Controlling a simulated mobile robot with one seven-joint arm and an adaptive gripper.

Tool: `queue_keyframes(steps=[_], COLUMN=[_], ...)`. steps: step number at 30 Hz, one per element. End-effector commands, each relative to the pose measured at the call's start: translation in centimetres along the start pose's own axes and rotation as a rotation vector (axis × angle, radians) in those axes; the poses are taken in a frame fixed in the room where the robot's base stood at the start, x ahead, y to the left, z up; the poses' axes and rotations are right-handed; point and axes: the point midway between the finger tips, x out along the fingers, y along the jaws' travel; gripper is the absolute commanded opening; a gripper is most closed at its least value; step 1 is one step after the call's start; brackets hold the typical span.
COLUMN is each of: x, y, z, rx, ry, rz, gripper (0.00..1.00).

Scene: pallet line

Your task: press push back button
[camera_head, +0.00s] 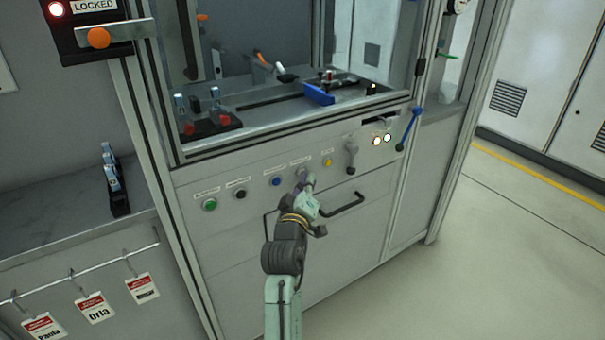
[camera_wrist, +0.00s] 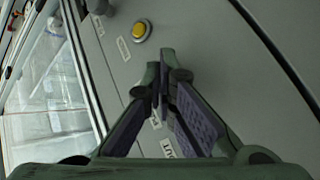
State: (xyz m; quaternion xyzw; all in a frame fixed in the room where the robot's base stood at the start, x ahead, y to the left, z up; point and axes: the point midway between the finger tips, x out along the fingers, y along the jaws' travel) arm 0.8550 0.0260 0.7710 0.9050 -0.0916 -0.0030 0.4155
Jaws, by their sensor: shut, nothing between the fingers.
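A row of buttons runs along the grey panel in the head view: green (camera_head: 209,204), black (camera_head: 240,194), blue (camera_head: 277,181) and yellow (camera_head: 327,161). My gripper (camera_head: 306,181) is at the panel between the blue and yellow buttons, below a small label (camera_head: 300,168). It is shut and empty. In the wrist view its fingertips (camera_wrist: 163,72) are together in front of the panel, beside the yellow button (camera_wrist: 141,30). Labels behind the fingers are partly covered, and I cannot read which is the push back button. Any button behind the gripper is hidden; contact cannot be told.
A black handle (camera_head: 345,205) sticks out just right of my gripper. A rotary switch (camera_head: 351,160), two lit lamps (camera_head: 382,138) and a blue lever (camera_head: 409,128) lie farther right. A glazed enclosure stands above the panel. The floor at right is clear.

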Motion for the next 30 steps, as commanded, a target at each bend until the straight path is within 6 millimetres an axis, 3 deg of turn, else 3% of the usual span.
queue_keyframes(steps=[30], x=[-1.1], y=[0.8], z=[0.8], rx=[0.000], ry=[0.001], rz=[0.000], gripper=[0.00])
